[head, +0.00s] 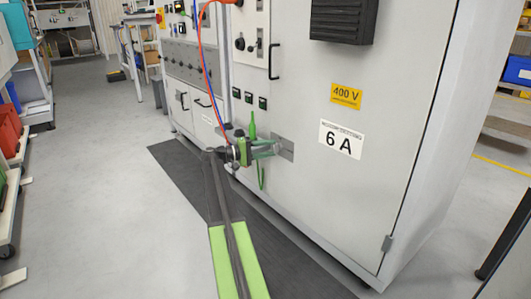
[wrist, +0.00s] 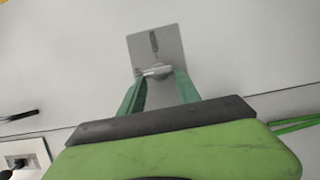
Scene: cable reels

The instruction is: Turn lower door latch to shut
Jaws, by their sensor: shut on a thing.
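The lower door latch has a square metal plate (head: 287,146) on the grey cabinet door (head: 330,190), near its left edge. In the wrist view the latch plate (wrist: 153,41) shows a dark slot and a small silver handle (wrist: 157,71) at its lower part. My gripper (head: 272,149) reaches the latch from the left in the head view. In the wrist view my gripper's green fingers (wrist: 160,80) are shut on the latch handle, one on each side. The fingers partly hide the latch in the head view.
The door carries a yellow 400 V label (head: 346,96), a white 6 A label (head: 341,139) and a black vent box (head: 343,20). Orange and blue cables (head: 204,60) hang left of it. Open floor (head: 90,170) lies to the left.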

